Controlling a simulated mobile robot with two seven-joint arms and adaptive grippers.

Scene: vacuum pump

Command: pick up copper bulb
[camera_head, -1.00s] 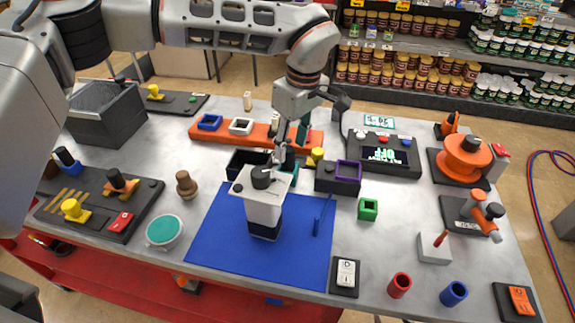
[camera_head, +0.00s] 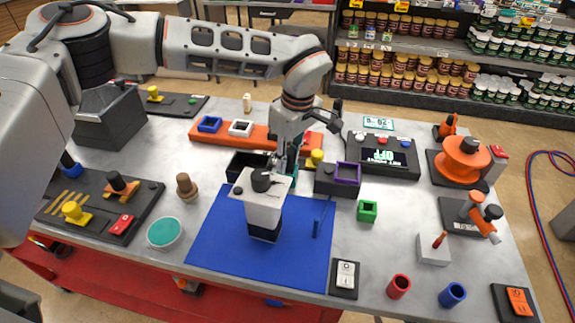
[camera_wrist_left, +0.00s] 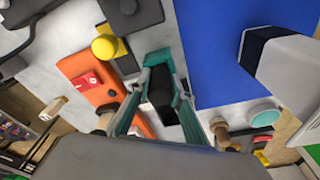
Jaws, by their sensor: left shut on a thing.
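A brown, bulb-shaped piece (camera_head: 186,187), the closest match to the copper bulb, stands upright on the table left of the blue mat. My left gripper (camera_head: 288,163) is well to its right, low behind the white and black pump body (camera_head: 263,208). In the left wrist view its teal fingers (camera_wrist_left: 166,84) point down over the dark bin (camera_wrist_left: 160,96) and a teal piece (camera_wrist_left: 158,60). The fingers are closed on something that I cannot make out. The pump body has a black round knob on top. My right gripper is out of view.
The blue mat (camera_head: 217,235) is partly bare. The orange rack (camera_head: 211,134) lies behind, with a yellow knob (camera_head: 316,156) and a purple-rimmed box (camera_head: 347,177) close by my gripper. A teal-topped dish (camera_head: 165,232) stands at front left.

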